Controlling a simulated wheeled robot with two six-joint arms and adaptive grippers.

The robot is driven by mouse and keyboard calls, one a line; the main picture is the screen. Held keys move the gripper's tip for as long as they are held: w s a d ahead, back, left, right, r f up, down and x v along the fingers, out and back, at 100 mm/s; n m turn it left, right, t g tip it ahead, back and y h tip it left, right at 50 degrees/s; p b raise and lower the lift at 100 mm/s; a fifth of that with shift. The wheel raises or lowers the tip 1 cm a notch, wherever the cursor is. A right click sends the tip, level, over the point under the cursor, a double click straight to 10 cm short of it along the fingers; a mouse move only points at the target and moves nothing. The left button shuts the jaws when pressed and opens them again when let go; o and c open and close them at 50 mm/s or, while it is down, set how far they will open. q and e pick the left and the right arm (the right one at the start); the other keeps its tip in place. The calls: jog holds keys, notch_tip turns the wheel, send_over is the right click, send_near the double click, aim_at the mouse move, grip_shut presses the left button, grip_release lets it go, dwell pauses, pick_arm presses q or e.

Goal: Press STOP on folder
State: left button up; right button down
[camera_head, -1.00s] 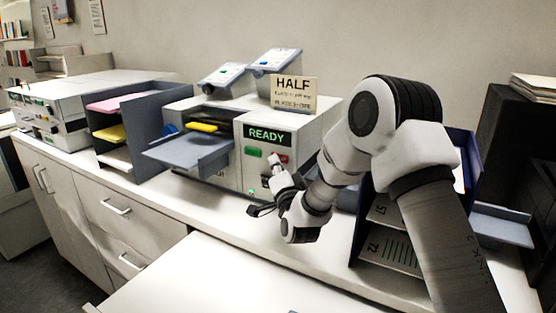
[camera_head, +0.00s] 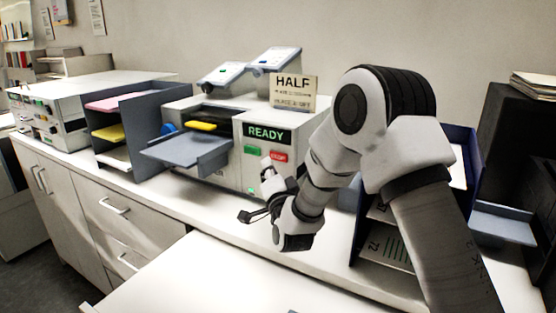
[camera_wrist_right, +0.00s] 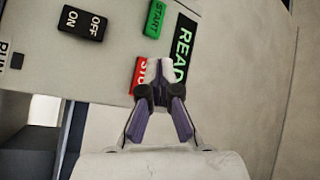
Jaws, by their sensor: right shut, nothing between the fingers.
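The folder (camera_head: 222,118) is a pale machine on the counter with a dark display reading READY (camera_head: 267,133). Below the display are a green START button (camera_head: 251,150) and a red STOP button (camera_head: 279,156). In the right wrist view, START (camera_wrist_right: 155,18) is uncovered, while the red STOP button (camera_wrist_right: 138,72) is partly hidden behind my fingertips. My right gripper (camera_head: 268,170) is shut and empty, in front of the panel just below and left of STOP. I cannot tell from the wrist view whether it touches the button. My left gripper is not in view.
A HALF sign (camera_head: 293,92) stands on the folder. The folder's grey tray (camera_head: 188,150) juts out to the left. A black ON/OFF switch (camera_wrist_right: 83,22) is on the panel. A paper rack (camera_head: 128,130) stands to the left, and a dark blue rack (camera_head: 462,150) is behind my right arm.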

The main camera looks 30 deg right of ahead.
jog(key=s+a, duration=0.1)
jog(key=a, duration=0.2)
jog(key=shift+s+b, duration=0.4)
jog(key=shift+r, duration=0.1)
dwell(0.4)
